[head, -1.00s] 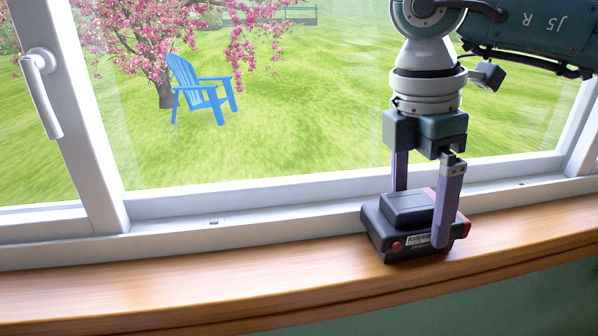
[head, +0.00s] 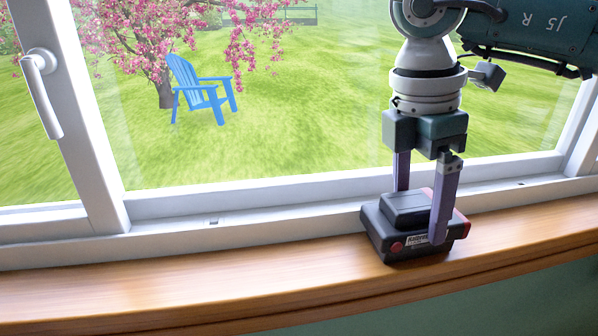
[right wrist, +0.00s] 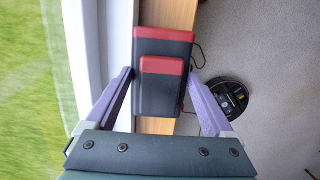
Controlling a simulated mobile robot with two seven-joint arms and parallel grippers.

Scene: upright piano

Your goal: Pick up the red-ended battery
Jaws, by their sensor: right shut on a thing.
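The battery (head: 408,236) is a dark grey block with a raised top and red end parts. It rests on the wooden window sill in the head view. It also shows in the right wrist view (right wrist: 158,92), with its red end at the top of the picture. My right gripper (head: 420,215) comes down from above with one purple finger on the window side and one on the room side. It is shut on the battery; the near finger covers part of the label. My left gripper is not in view.
The wooden sill (head: 200,290) is clear to the left of the battery. The white window frame (head: 270,201) runs close behind it, with a handle (head: 42,90) at the left. A round dark device (right wrist: 230,97) lies on the floor below.

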